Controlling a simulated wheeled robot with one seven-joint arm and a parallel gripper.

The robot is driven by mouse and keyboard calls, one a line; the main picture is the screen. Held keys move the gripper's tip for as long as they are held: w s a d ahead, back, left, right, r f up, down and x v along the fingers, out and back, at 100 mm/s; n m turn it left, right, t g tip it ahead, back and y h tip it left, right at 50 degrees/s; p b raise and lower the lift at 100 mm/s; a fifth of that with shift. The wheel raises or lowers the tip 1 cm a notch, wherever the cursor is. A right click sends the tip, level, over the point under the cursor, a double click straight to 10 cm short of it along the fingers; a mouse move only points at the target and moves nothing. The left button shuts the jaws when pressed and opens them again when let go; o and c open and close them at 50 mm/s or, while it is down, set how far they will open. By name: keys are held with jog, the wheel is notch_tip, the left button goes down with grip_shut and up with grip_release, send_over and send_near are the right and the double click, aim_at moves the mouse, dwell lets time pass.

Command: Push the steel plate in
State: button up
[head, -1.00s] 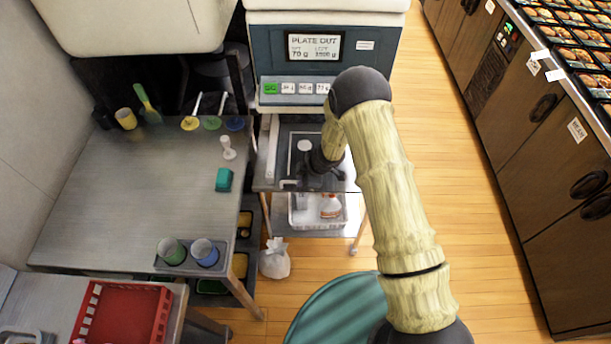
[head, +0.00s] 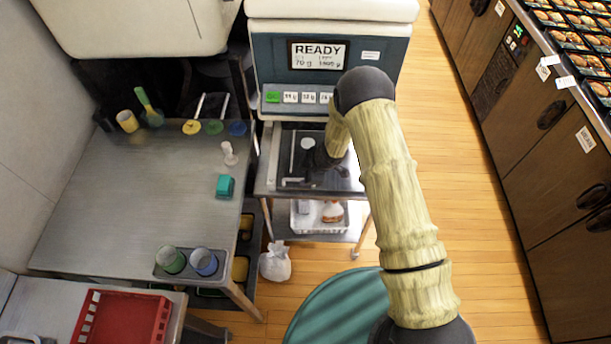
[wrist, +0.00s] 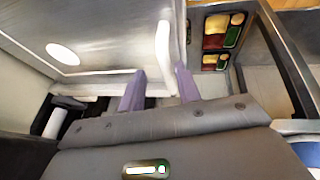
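The steel plate (head: 291,150) sits under the front of the rice machine (head: 375,75), with a round white spot (head: 308,143) on it. The machine's screen (head: 319,55) reads READY. In the wrist view the grey metal surface (wrist: 110,25) with the white round spot fills the upper left, bordered by a pale edge. My gripper (wrist: 158,88) is at the front of the plate. Its two purple fingers stand apart, with nothing clearly held between them. In the head view my dark gripper (head: 312,177) partly covers the plate, and its fingertips are hard to make out.
A white basket (head: 310,222) holding a bottle (head: 333,211) is on the shelf below. The steel table (head: 130,190) at left carries cups, scoops and a teal block (head: 225,186). A white bag (head: 275,262) lies on the floor. Wooden floor to the right is clear.

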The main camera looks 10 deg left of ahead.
jog(key=shift+s+a+r, duration=0.1)
jog(key=shift+s, duration=0.15)
jog(key=p+v, duration=0.1)
jog(key=v, duration=1.6)
jog(key=shift+s+r, duration=0.1)
